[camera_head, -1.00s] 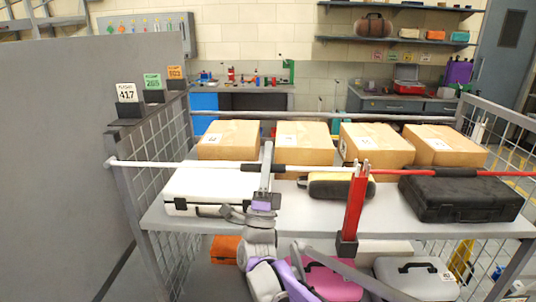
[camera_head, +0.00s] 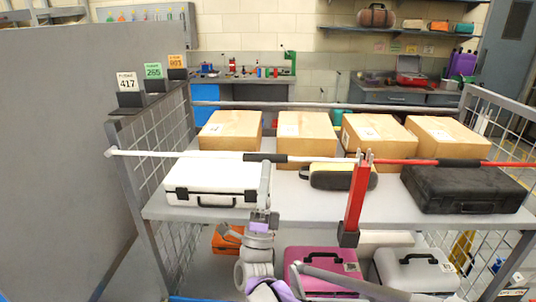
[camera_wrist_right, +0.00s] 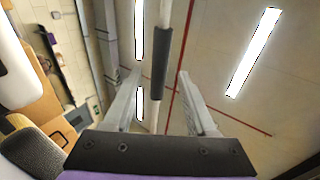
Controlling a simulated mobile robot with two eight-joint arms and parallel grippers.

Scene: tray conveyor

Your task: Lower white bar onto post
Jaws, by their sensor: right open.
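The white bar (camera_head: 200,154) lies roughly level across the front of the cart, from the left side frame to the red post (camera_head: 355,205). Its right end is at the pronged top of the post; I cannot tell how deeply it sits there. The bar has a black grip sleeve (camera_head: 266,157). My right gripper (camera_head: 265,168) is just below the sleeve. In the right wrist view, its two fingers (camera_wrist_right: 160,100) are spread apart, with the sleeve (camera_wrist_right: 160,62) and bar showing between them, not clamped. My left gripper is not in view.
A red bar (camera_head: 415,162) extends right from the post. Behind the bars, the shelf (camera_head: 300,212) holds a white case (camera_head: 215,180), a yellow-black bag (camera_head: 340,177), a black case (camera_head: 465,188) and several cardboard boxes (camera_head: 305,130). More cases, including a pink one (camera_head: 320,270), lie below.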

